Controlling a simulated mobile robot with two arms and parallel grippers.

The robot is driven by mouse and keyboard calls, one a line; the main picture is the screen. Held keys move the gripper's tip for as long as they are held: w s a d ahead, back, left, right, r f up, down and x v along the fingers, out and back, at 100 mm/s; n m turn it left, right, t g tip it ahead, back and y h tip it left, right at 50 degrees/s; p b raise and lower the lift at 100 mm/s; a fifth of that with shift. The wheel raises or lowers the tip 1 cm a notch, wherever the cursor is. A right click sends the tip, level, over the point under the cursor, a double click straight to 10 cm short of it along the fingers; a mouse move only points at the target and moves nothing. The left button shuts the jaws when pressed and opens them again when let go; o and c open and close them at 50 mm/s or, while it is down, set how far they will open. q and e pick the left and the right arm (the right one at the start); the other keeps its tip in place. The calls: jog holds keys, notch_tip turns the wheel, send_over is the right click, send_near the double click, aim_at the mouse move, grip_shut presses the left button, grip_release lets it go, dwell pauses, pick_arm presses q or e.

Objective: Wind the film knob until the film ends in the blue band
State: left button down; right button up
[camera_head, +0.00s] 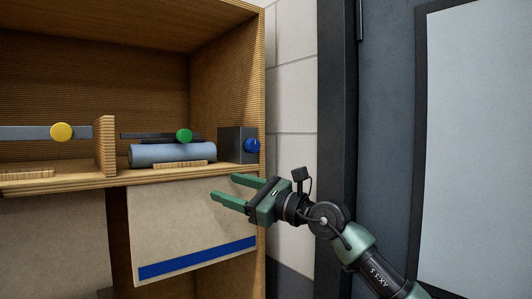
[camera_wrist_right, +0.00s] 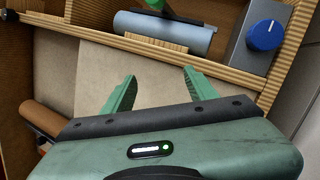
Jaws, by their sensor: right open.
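The blue knob (camera_head: 252,146) sits on a grey box (camera_head: 232,143) at the right end of the wooden shelf. In the right wrist view the knob (camera_wrist_right: 265,34) shows a white mark on its face. A grey-blue film roll (camera_head: 172,153) lies on the shelf left of the box. Below the shelf hangs a beige panel (camera_head: 180,212) with a blue band (camera_head: 198,257) along its bottom. I cannot make out a film edge on it. My right gripper (camera_head: 226,186) is open and empty, in front of the panel's upper right, below and apart from the knob. My left gripper is not in view.
A green knob (camera_head: 184,135) on a dark bar stands above the roll. A yellow knob (camera_head: 61,132) is on another bar in the left bay, beyond a wooden divider (camera_head: 105,144). The shelf's front edge (camera_head: 85,186) lies above the gripper. A dark door stands at right.

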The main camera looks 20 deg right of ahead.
aim_at(255, 147)
jog(key=s+d+r+n+t+h, duration=0.2)
jog(key=d+r+h, duration=0.5)
jog(key=d+r, duration=0.3)
jog(key=p+x, duration=0.1)
jog(key=x, duration=0.1)
jog(key=p+x, duration=0.1)
jog(key=x, duration=0.1)
jog(key=d+p+x, duration=0.1)
jog(key=p+x, duration=0.1)
jog(key=shift+w+a+f, duration=0.15)
jog(key=shift+w+f, duration=0.2)
jog(key=shift+w, duration=0.1)
jog(key=shift+w+a, duration=0.1)
jog(key=shift+w, duration=0.2)
jog(key=shift+w+f, duration=0.2)
jog(key=shift+w, duration=0.05)
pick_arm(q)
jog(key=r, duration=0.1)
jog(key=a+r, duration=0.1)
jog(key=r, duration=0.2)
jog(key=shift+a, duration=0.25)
pick_arm(e)
grip_shut()
